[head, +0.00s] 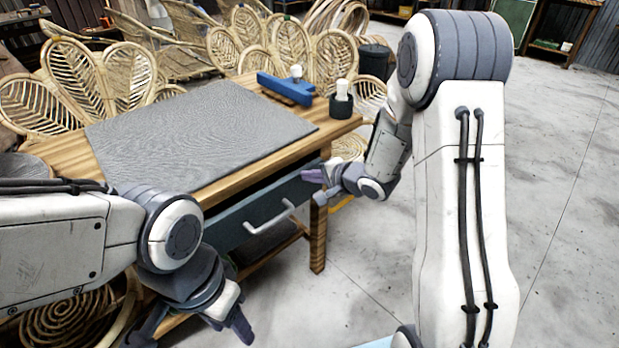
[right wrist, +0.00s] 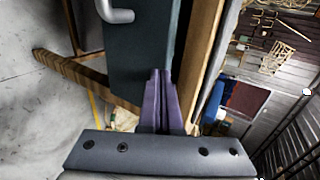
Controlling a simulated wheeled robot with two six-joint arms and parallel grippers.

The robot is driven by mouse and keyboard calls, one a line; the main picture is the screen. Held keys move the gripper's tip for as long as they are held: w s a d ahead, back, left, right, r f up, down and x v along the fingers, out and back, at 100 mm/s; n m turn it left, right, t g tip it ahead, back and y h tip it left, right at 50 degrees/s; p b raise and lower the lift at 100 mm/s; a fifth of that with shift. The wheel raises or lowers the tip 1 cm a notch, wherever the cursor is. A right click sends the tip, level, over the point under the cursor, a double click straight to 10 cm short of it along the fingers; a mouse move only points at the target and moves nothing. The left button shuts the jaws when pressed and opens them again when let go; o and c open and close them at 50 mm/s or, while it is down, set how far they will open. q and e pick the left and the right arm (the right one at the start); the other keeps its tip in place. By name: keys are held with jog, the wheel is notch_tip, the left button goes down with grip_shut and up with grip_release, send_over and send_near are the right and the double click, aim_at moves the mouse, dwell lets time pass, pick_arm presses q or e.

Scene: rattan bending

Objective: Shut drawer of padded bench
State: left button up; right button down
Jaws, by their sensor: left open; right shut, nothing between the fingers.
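The padded bench has a wooden top and frame (head: 228,191) with a grey textured pad (head: 200,130) on it. Its dark blue-grey drawer (head: 232,228) stands partly out, with a dark gap above its front. A pale bar handle (head: 268,220) is on the front; its end shows in the right wrist view (right wrist: 116,13). My right gripper (head: 313,176) is shut and empty at the right end of the drawer front; its purple fingers (right wrist: 160,98) overlap the front in the right wrist view. I cannot tell if they touch. My left gripper (head: 203,325) is open, low in front of the bench.
A blue tool (head: 286,89) and a dark cup with a white item (head: 341,103) stand at the bench's back right. Rattan chair backs (head: 120,78) crowd behind and left. The concrete floor (head: 565,190) at right is clear.

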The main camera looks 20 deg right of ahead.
jog(key=shift+w+a+r+p, duration=0.25)
jog(key=shift+w+a+p, duration=0.25)
jog(key=shift+w+p, duration=0.5)
jog(key=shift+w+a+f+p, duration=0.1)
jog(key=shift+p, duration=0.25)
jog(key=shift+w+f, duration=0.1)
jog(key=shift+f, duration=0.05)
